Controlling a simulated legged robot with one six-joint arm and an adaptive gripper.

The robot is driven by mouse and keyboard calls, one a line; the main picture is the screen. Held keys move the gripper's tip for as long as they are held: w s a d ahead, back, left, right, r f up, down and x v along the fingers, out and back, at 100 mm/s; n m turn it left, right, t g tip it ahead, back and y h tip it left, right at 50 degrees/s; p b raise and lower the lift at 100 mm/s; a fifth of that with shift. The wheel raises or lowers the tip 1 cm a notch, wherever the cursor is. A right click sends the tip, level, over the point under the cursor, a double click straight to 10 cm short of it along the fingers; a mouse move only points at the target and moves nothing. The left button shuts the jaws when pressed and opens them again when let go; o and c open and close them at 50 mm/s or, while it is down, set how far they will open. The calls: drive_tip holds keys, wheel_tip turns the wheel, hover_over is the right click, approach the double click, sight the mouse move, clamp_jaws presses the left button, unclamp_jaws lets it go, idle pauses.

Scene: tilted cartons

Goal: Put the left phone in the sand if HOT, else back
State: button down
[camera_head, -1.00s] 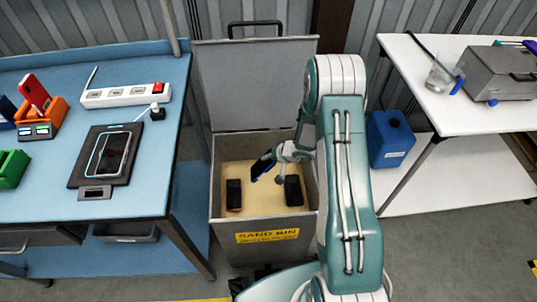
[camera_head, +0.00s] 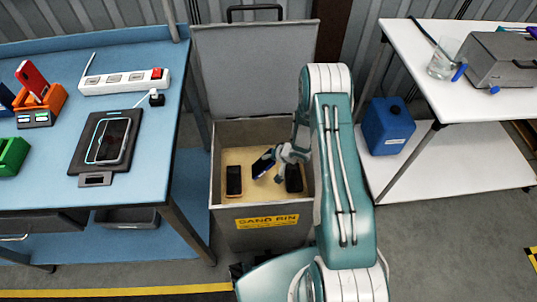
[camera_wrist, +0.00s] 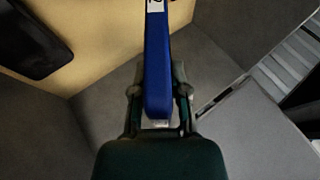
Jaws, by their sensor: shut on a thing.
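My gripper (camera_head: 284,155) is inside the open sand bin (camera_head: 222,205), low over the sand. It is shut on a blue phone (camera_head: 263,163), held tilted. In the wrist view the blue phone (camera_wrist: 157,65) shows edge-on between the fingers, with a white label near its far end. Two dark phones, one at the left (camera_head: 234,181) and one at the right (camera_head: 293,178), are in the sand on either side of the held phone. On the blue bench, a phone with a light teal edge (camera_head: 108,141) lies on a black pad. The pad's small display cannot be read.
A white power strip (camera_head: 123,80) lies behind the pad. The bin lid (camera_head: 258,70) stands open. A white table with a grey box (camera_head: 505,62) is at the right.

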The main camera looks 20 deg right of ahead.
drive_tip(key=shift+f, duration=1.95)
drive_tip(key=shift+f, duration=0.75)
drive_tip(key=c, duration=0.5)
unclamp_jaws()
drive_tip(key=shift+c, duration=0.2)
drive_tip(key=s+d+r, duration=0.2)
drive_tip(key=r, duration=0.7)
drive_tip(key=s+d+r, duration=0.3)
drive_tip(key=r, duration=0.7)
drive_tip(key=shift+s+d, duration=0.15)
drive_tip(key=shift+s, duration=0.15)
